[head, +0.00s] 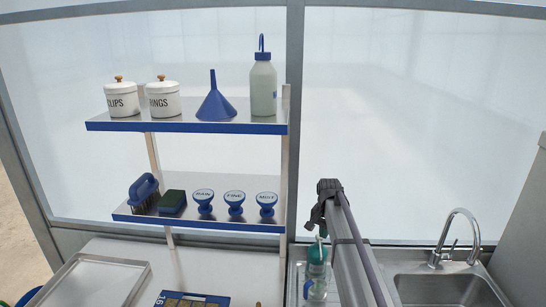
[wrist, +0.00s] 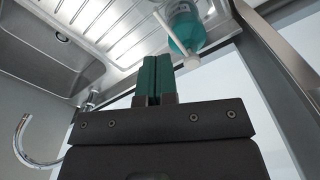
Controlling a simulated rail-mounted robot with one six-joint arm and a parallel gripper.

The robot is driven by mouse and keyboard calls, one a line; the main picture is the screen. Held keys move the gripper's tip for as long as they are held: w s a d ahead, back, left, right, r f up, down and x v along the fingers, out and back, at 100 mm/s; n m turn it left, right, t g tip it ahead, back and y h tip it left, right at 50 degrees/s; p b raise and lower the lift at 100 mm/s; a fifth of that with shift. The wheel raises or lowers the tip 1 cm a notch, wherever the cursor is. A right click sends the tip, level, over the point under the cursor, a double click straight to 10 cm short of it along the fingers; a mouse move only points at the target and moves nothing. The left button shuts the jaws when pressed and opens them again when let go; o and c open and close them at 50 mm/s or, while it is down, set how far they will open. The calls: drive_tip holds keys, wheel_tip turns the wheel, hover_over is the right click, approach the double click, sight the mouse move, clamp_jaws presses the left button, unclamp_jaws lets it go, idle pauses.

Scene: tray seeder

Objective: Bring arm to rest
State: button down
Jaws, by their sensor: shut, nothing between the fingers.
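My gripper (wrist: 154,78) shows in the wrist view with its two teal fingers pressed together and nothing between them. It is over the draining board side of the sink unit, apart from any surface as far as I can see. A bottle of teal liquid with a white nozzle (wrist: 184,26) stands beyond the fingertips in the wrist view. In the head view my arm rises from the lower edge right of centre and partly covers the teal bottle (head: 317,268). My fingers cannot be made out clearly there.
A steel sink (head: 445,289) with a curved tap (head: 461,225) is at right. A two-level shelf (head: 190,125) at left holds jars, a funnel, a wash bottle, a brush, a sponge and labelled nozzles. An empty metal tray (head: 92,283) lies at lower left.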

drive_tip(key=s+a+f+n+b, duration=0.1)
drive_tip(key=s+f+n+b, duration=0.1)
drive_tip(key=s, duration=0.9)
drive_tip(key=s+a+f+n+b, duration=0.1)
drive_tip(key=s+f+b, duration=0.3)
drive_tip(key=s, duration=0.6)
drive_tip(key=s+a+f+n+b, duration=0.1)
drive_tip(key=s+f+n+b, duration=0.2)
drive_tip(key=s, duration=0.8)
wheel_tip(320, 180, down, 2)
drive_tip(key=shift+s+a+n+b, duration=0.2)
drive_tip(key=shift+s+n+b, duration=0.1)
drive_tip(key=shift+b, duration=0.1)
